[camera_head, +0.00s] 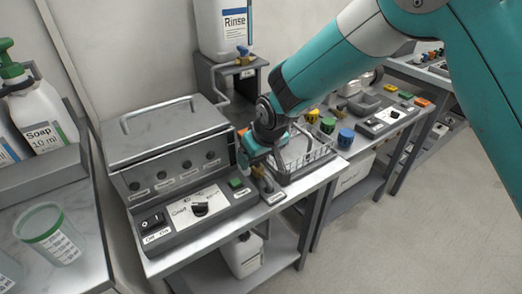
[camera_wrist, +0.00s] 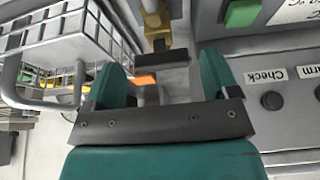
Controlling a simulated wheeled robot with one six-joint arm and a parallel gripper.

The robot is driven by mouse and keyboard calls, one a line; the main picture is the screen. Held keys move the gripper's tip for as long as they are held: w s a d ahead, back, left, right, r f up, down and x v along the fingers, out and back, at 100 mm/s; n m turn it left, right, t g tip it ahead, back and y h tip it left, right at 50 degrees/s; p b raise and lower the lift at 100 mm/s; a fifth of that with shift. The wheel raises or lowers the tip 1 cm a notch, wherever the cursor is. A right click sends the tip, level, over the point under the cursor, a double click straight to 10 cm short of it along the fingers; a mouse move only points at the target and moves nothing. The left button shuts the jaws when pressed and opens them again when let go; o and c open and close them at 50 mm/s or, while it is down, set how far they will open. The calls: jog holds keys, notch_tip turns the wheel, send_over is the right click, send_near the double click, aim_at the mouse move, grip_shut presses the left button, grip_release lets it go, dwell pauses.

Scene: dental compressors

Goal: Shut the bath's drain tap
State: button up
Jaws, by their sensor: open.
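The bath (camera_head: 165,145) is a grey lidded box with a front control panel on the left part of the bench. Its drain tap (camera_head: 266,184) is at the bath's right end, brass with a dark handle, partly hidden by my gripper (camera_head: 258,158) in the head view. In the wrist view the tap's brass body (camera_wrist: 155,22) is at the top centre. Its dark handle bar (camera_wrist: 162,59) lies crosswise just beyond and between my teal fingers. My gripper (camera_wrist: 165,68) is open and nothing is clamped in it. I cannot tell whether the fingers touch the handle.
A wire basket (camera_head: 304,152) stands close to the right of my gripper; it also shows in the wrist view (camera_wrist: 65,35). A Rinse container (camera_head: 224,28) with a blue-handled tap stands on a shelf behind. A white jug (camera_head: 243,254) is below the bench. The floor at right is clear.

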jog(key=v, duration=1.7)
jog(key=shift+r+b, duration=0.25)
jog(key=shift+b, duration=0.05)
jog(key=s+d+r+g+p, duration=0.1)
jog(key=s+d, duration=0.3)
jog(key=s, duration=0.3)
jog(key=s+d+r+g+y+p, duration=0.1)
jog(key=s+d+r, duration=0.1)
jog(key=s, duration=0.6)
jog(key=s+d+r+g+p, duration=0.1)
jog(key=s+d, duration=0.4)
jog(key=s, duration=0.3)
jog(key=shift+d+r+g+y+p, duration=0.3)
jog(key=shift+d+r+g+p, duration=0.05)
jog(key=shift+g, duration=0.05)
